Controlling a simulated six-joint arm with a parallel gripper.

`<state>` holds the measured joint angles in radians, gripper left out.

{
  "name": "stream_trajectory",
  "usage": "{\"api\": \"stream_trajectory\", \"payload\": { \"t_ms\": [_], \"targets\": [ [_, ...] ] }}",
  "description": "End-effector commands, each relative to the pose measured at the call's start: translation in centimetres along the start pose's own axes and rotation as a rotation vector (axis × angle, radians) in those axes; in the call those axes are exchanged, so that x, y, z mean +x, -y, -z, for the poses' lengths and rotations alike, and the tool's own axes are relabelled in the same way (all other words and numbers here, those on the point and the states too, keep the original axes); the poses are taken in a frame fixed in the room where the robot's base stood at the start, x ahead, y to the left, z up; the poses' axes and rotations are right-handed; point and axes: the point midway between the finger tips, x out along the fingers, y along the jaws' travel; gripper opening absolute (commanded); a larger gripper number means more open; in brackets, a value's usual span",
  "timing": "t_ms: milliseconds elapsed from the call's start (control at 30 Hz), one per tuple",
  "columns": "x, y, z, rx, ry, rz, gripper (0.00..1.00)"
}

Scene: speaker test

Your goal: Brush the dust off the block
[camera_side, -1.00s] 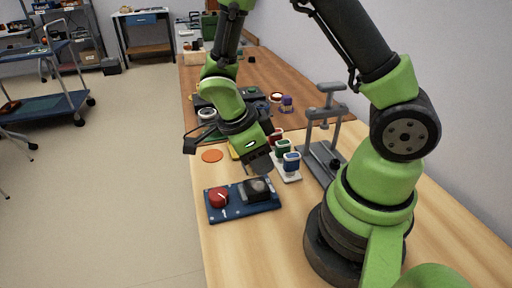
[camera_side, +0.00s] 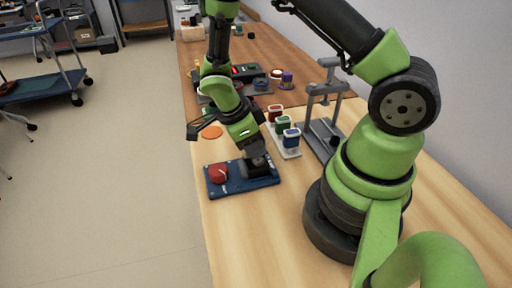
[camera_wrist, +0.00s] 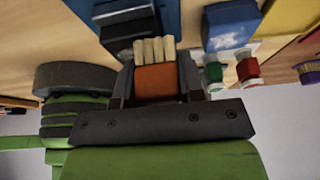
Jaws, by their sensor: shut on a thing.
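In the side view, a blue board (camera_side: 235,186) lies on the wooden bench with a red knob (camera_side: 218,173) on its left and a dark block (camera_side: 254,168) on its right. My gripper (camera_side: 257,152) points down right above the dark block. In the wrist view, my gripper (camera_wrist: 156,78) is shut on a brush (camera_wrist: 155,80) with an orange handle and pale bristles. The bristle ends are close to a dark block (camera_wrist: 128,32) with a speckled grey top. I cannot tell whether they touch it. The brush is hidden in the side view.
A white rack (camera_side: 287,150) with red, green and blue containers stands just right of the board. A grey stand (camera_side: 325,105) is beyond it, near my base. An orange disc (camera_side: 212,132) lies behind the board. The bench in front of the board is clear.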

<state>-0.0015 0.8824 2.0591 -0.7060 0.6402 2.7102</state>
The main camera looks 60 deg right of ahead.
Motion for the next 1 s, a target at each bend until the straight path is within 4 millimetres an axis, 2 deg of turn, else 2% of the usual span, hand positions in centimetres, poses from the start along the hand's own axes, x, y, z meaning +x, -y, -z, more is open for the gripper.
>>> {"api": "stream_trajectory", "payload": {
  "t_ms": [33,400,467,533,633,1000],
  "targets": [
    [0.2,0.3,-0.1,0.002,0.001,-0.003,0.14],
    [-0.1,-3.4,0.0,-0.005,-0.001,0.000,0.14],
    [0.4,-4.0,-0.1,-0.006,-0.005,-0.003,0.14],
    [0.1,-3.8,-0.1,0.000,-0.002,0.001,0.14],
    [-2.1,-3.8,0.8,0.003,0.005,0.004,0.14],
    [-5.0,-3.8,2.1,0.001,0.003,0.001,0.14]
  ]
}}
